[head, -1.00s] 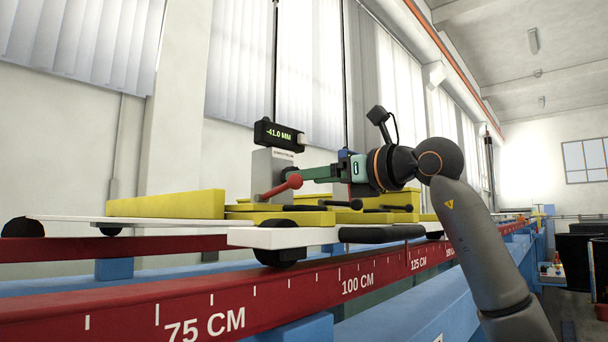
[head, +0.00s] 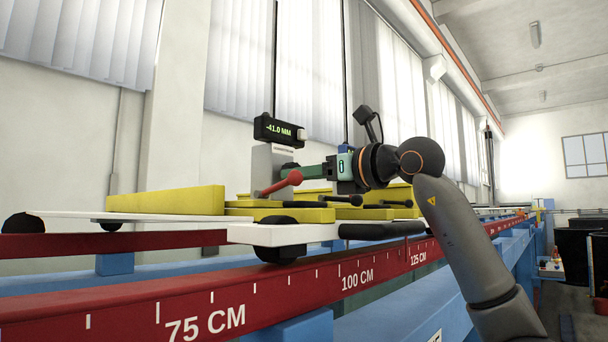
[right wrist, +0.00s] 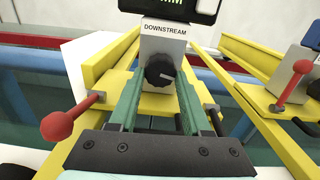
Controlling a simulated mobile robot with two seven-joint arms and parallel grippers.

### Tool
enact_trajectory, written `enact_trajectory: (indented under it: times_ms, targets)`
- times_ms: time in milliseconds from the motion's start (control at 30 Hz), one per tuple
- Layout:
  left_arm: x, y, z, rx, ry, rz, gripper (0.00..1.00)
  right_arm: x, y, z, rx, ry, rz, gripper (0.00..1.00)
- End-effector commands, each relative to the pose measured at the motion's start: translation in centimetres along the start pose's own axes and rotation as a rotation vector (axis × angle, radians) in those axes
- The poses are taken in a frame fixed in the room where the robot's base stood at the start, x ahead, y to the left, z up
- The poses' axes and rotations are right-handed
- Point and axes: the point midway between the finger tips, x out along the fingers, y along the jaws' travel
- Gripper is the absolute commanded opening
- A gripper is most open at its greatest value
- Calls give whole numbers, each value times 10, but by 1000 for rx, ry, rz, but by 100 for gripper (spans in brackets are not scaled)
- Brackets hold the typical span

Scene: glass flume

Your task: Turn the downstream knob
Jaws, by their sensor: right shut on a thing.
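The downstream knob (right wrist: 160,71) is black and round with a pale pointer mark. It sits on a grey post (right wrist: 163,44) labelled DOWNSTREAM, which also shows in the head view (head: 268,158). A display (head: 279,131) on top of the post reads -41.0 MM. My right gripper (right wrist: 161,77) has its green fingers on either side of the knob and is shut on it. In the head view the right gripper (head: 298,171) reaches in from the right, and its fingertips are partly hidden behind a red-ended lever. My left gripper is not in view.
A red-ended lever (head: 281,183) stands close in front of the fingers. Yellow frames (head: 165,201) rest on a white carriage (head: 270,233) over the red scaled rail (head: 200,303). A second post and lever (right wrist: 290,85) stand at right in the wrist view.

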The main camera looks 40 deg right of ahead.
Motion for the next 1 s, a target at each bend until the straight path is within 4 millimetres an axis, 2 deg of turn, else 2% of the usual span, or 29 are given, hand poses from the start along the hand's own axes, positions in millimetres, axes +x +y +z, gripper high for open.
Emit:
enact_trajectory:
  times_ms: [33, 233, 367, 600, 867, 900, 1000]
  targets:
    - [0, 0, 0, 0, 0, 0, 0, 0, 0, 0, 0, 0, -1, 22]
    - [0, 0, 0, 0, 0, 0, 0, 0, 0, 0, 1, 0, -1, 0]
    - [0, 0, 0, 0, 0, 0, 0, 0, 0, 0, 5, 0, -1, 0]
    - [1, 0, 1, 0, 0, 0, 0, 0, 0, 0, 128, -1, -1, 0]
    - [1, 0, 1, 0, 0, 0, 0, 0, 0, 1, 139, -1, -2, 0]
    - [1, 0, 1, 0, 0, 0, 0, 0, 0, 1, 138, -1, -2, 49]
    - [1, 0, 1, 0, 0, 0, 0, 0, 0, 1, 138, -1, -2, 60]
